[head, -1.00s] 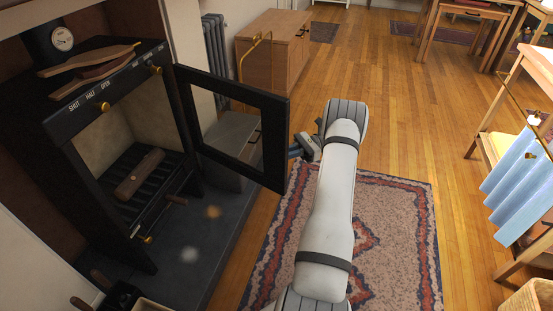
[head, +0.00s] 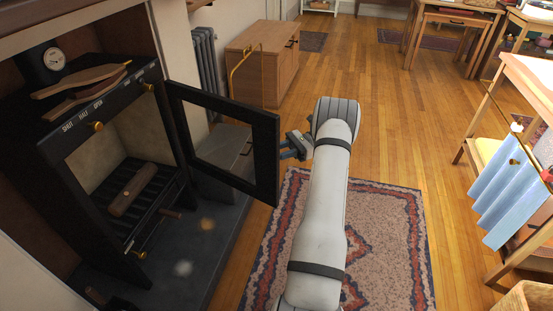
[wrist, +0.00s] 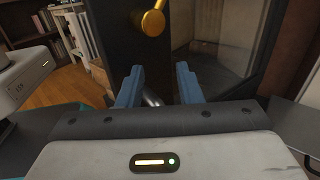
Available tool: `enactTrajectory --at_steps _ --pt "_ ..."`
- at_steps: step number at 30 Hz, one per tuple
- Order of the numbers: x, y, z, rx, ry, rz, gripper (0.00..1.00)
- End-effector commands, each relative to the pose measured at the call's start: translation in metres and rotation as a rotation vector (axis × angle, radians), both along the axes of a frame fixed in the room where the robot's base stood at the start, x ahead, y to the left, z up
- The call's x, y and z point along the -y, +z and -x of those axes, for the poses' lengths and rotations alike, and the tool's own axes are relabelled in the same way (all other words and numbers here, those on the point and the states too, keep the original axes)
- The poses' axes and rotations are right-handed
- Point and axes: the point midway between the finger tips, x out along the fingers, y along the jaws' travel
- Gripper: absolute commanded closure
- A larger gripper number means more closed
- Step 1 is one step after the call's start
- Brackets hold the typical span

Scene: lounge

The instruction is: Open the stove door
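The stove (head: 70,140) stands at the left with its firebox exposed. Its black-framed glass door (head: 265,160) is swung wide out to the right. My gripper (head: 287,150) is beside the door's free edge; the head view does not show whether it touches. In the wrist view, its two blue fingers (wrist: 160,78) are apart. A short metal rod (wrist: 151,95) shows between them, not visibly clamped; I cannot tell what it belongs to. A brass knob (wrist: 153,22) is beyond the fingertips, on a dark panel. The door's handle is not clear in the head view.
A patterned rug (head: 385,240) lies on the wooden floor right of the stove. A wooden cabinet (head: 265,65) and a radiator (head: 205,60) stand behind the door. A table with blue cloth (head: 505,195) is at the right.

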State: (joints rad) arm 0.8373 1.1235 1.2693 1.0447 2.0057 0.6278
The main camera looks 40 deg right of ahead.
Motion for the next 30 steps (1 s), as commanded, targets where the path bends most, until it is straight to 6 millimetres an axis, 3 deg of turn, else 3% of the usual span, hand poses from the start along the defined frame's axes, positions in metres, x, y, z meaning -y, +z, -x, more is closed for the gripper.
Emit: enactTrajectory --at_steps 1,6,17,23,30 --pt "0.0 0.019 0.0 0.001 0.0 0.0 0.68" --pt "-0.001 0.037 0.0 -0.001 0.001 -0.001 0.68" --pt "-0.001 0.039 0.0 0.0 0.001 -0.001 0.68" --pt "0.002 0.036 0.003 0.009 0.019 0.044 0.83" --pt "-0.001 0.046 0.018 0.097 0.185 0.415 1.0"
